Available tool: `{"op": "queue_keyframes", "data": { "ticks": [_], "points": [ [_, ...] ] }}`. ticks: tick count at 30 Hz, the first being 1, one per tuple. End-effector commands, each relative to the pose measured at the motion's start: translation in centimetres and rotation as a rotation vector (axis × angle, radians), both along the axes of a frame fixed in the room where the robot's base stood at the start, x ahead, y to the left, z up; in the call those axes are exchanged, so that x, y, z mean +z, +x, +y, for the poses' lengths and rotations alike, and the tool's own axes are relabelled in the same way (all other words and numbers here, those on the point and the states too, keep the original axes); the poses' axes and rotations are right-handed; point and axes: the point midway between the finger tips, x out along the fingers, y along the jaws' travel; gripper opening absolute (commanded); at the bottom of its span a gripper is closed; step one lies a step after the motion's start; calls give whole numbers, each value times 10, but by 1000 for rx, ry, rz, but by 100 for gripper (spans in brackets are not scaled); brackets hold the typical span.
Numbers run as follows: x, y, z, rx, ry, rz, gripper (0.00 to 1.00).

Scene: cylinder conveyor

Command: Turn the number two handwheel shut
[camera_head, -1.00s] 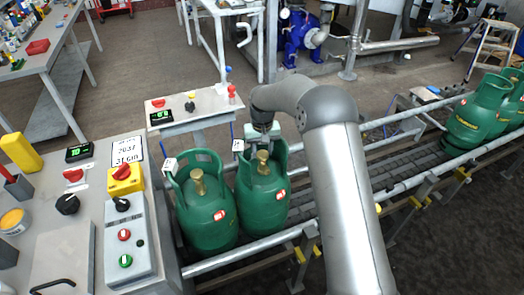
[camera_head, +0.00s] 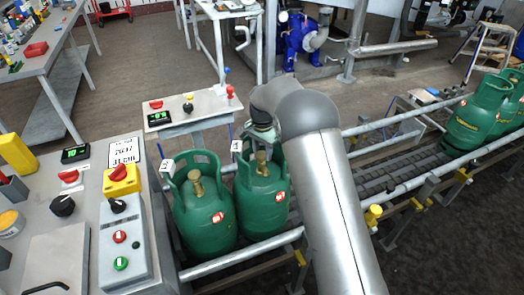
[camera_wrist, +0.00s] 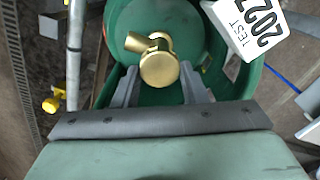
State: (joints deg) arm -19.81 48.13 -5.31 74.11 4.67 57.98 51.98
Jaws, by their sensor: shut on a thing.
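Two green gas cylinders stand side by side on the near end of the conveyor, a left one (camera_head: 205,215) and a right one (camera_head: 262,205). Each has a brass valve inside its collar; the left valve (camera_head: 195,185) shows clear. My gripper (camera_wrist: 160,75) points down into the right cylinder's collar. In the wrist view its two grey fingers are shut on the round brass handwheel (camera_wrist: 160,66), one finger on each side. In the head view my arm hides the fingers.
More green cylinders (camera_head: 475,118) stand at the far right of the conveyor (camera_head: 385,175). Conveyor rails run beside the held cylinder. A control desk (camera_head: 85,215) with buttons and a small panel table (camera_head: 205,105) stand to the left and behind.

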Motion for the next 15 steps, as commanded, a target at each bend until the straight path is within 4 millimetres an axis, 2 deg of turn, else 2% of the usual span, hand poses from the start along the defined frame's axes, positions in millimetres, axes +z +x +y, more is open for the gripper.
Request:
{"op": "queue_keyframes", "data": {
  "ticks": [6, 15],
  "points": [
    [1, 0, 0, -125, 0, 0, 16],
    [1, -1, -1, -208, -1, -1, 16]
  ]
}}
